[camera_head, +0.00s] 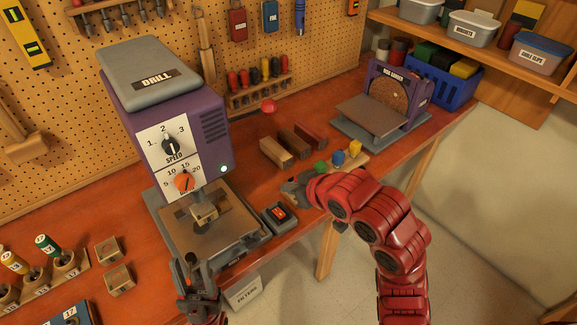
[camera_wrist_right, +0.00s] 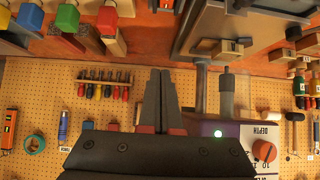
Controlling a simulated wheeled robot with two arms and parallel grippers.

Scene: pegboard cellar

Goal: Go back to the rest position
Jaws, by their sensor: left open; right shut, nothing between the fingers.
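My left gripper (camera_head: 192,268) is open, low in the head view, in front of the near left corner of the drill press base. My right gripper (camera_head: 294,190) is over the bench, just beyond the small switch box (camera_head: 280,217) and left of the colored pegs. Its red arm comes in from the lower right and bends over the bench edge. In the right wrist view the right gripper's fingers (camera_wrist_right: 164,98) are shut together with nothing between them.
The purple drill press (camera_head: 180,120) stands left of my right gripper. Wooden blocks (camera_head: 290,145) and a block with green, blue and yellow pegs (camera_head: 338,158) lie beyond it. A disc sander (camera_head: 390,100) stands at the back right.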

